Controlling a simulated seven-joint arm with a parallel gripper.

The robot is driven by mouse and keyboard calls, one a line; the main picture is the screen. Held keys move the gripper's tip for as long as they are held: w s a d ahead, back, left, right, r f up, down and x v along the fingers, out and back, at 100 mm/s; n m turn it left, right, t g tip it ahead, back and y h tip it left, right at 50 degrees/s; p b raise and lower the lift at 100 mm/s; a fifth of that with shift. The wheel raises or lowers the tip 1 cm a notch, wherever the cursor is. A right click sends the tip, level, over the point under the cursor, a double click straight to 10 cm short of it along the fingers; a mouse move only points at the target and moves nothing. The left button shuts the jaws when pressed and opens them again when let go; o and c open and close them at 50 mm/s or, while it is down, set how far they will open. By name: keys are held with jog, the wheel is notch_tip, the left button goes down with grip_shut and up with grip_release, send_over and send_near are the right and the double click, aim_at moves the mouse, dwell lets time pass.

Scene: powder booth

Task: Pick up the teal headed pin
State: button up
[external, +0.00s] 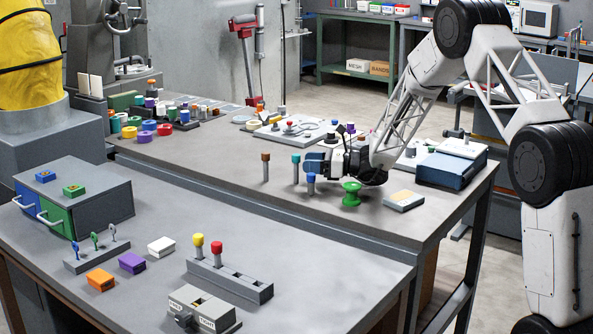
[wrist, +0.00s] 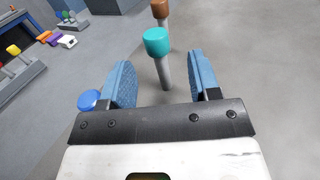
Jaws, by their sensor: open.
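The teal headed pin (external: 295,167) stands upright on the table, a grey shaft under a teal cylindrical head. It also shows in the wrist view (wrist: 157,42), in front of my gripper (wrist: 161,84) and between the lines of its two blue fingers. My gripper (external: 313,164) is open and empty. In the external view it lies low over the table, just right of the pin. The pin's head looks to be just beyond the fingertips; I cannot tell the exact gap.
A brown headed pin (external: 265,167) stands left of the teal one, farther off in the wrist view (wrist: 160,8). A blue headed pin (external: 311,183) stands close by, its head left of my left finger in the wrist view (wrist: 88,100). A green spool (external: 351,194) stands to the right.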

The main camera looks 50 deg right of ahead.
jog(key=shift+w+a, duration=0.2)
jog(key=shift+w, duration=0.2)
jog(key=shift+x, duration=2.6)
jog(key=shift+a+r, duration=0.1)
jog(key=shift+r, duration=0.05)
jog(key=c, duration=1.1)
jog(key=shift+o, duration=0.2)
jog(key=shift+r, duration=0.15)
notch_tip(320, 180, up, 28)
jog(key=shift+f, duration=0.1)
grip_shut()
